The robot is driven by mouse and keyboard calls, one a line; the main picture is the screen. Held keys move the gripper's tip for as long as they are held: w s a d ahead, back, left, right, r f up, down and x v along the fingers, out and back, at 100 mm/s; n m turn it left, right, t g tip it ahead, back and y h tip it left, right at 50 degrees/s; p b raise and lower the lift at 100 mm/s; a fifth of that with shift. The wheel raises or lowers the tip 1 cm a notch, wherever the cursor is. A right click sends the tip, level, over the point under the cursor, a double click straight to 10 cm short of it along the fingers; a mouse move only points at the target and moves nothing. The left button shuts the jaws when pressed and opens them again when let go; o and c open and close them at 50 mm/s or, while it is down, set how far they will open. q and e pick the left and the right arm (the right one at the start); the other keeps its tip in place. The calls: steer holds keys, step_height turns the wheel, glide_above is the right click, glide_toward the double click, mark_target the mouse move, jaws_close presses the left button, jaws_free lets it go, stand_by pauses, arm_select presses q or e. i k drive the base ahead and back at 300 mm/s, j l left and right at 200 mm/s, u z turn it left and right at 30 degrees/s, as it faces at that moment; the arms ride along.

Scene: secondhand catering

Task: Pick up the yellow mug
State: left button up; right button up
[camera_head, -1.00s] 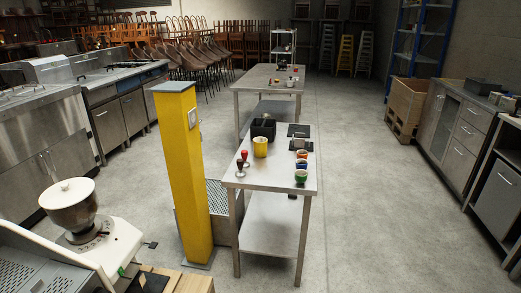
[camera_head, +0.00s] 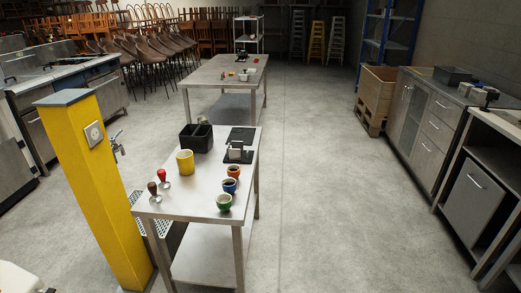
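The yellow mug (camera_head: 185,161) stands upright on the near steel table (camera_head: 190,200), towards its left side. It is in front of a black two-part container (camera_head: 196,138) and behind two tampers, one with a dark red handle (camera_head: 153,189) and one with a red handle (camera_head: 162,175). Nothing covers the mug from this view.
A green cup (camera_head: 224,202), a blue cup (camera_head: 229,186) and an orange-red cup (camera_head: 233,171) line the table's right side. A yellow pillar (camera_head: 98,185) stands left of the table. The floor (camera_head: 330,200) to the right is clear up to the cabinets (camera_head: 422,125).

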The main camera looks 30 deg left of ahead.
mark_target(187, 161)
steer(key=i+l, duration=0.15)
steer(key=i, duration=0.5)
steer(key=i+l, duration=0.1)
steer(key=i, duration=0.55)
steer(key=i+l, duration=0.15)
steer(key=i, duration=0.5)
steer(key=i+u, duration=0.65)
steer(key=u, duration=0.2)
steer(key=i+l+u, duration=0.1)
steer(key=i+u, duration=0.35)
steer(key=i+l+u, duration=0.2)
steer(key=u, duration=0.2)
